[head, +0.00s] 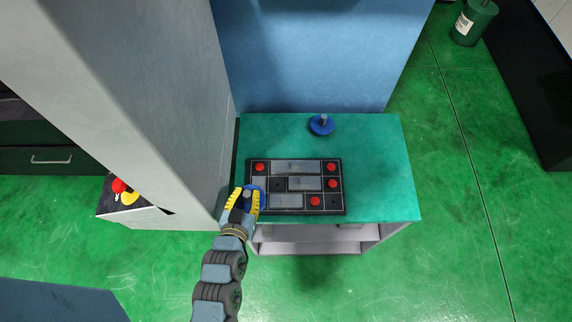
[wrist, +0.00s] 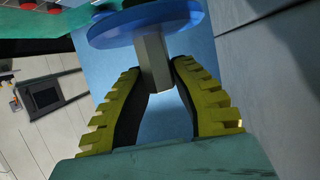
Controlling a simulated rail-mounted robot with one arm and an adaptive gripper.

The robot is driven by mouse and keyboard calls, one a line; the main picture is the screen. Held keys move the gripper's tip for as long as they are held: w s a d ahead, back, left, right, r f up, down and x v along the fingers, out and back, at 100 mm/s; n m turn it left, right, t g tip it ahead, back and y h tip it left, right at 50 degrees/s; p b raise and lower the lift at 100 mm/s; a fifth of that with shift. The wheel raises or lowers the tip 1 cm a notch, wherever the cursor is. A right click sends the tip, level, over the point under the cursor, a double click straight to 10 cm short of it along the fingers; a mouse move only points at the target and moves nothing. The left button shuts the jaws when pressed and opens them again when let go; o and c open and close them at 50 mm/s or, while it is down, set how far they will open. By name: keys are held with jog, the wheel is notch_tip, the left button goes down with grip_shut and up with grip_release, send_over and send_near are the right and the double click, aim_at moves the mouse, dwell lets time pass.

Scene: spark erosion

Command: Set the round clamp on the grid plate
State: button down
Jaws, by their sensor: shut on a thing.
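My gripper (head: 246,194) is shut on a round clamp, a blue disc with a grey post. In the wrist view the yellow-ridged fingers (wrist: 158,72) pinch the grey post, and the clamp's blue disc (wrist: 140,22) lies beyond the fingertips. In the head view the held clamp's blue disc (head: 262,186) shows beside the fingers, at the left edge of the grid plate. The dark grid plate (head: 340,208) lies on the green bench top and carries grey bars and several red round pieces. I cannot tell how high the held clamp is above it.
A second blue disc with a grey post (head: 321,126) stands on the bench top (head: 385,170) behind the plate. A tall grey wall panel (head: 170,90) rises close to my gripper's left. A blue surface (head: 310,55) stands behind the bench. The bench top is clear right of the plate.

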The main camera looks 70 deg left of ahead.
aim_at(258, 189)
jog(key=shift+w+a+f+b, duration=0.35)
jog(key=shift+w+b, duration=0.2)
jog(key=shift+w, duration=0.05)
jog(key=shift+w+a+f+b, duration=0.35)
jog(key=shift+w+a+b, duration=0.05)
jog(key=shift+w+b, duration=0.15)
jog(key=shift+w+a+f+b, duration=0.35)
jog(key=shift+w+b, duration=0.15)
jog(key=shift+w, duration=0.1)
jog(key=shift+w+a+f+b, duration=0.95)
jog(key=shift+w+f, duration=0.35)
jog(key=shift+f, duration=0.5)
jog(key=shift+w+a+f+b, duration=0.9)
jog(key=shift+w+f, duration=0.4)
jog(key=shift+f, duration=0.45)
jog(key=shift+w+a+f+b, duration=0.75)
jog(key=shift+w+f+b, duration=0.45)
jog(key=shift+f, duration=0.6)
jog(key=shift+w+f, duration=0.1)
jog(key=shift+f, duration=0.05)
jog(key=c, duration=1)
grip_release()
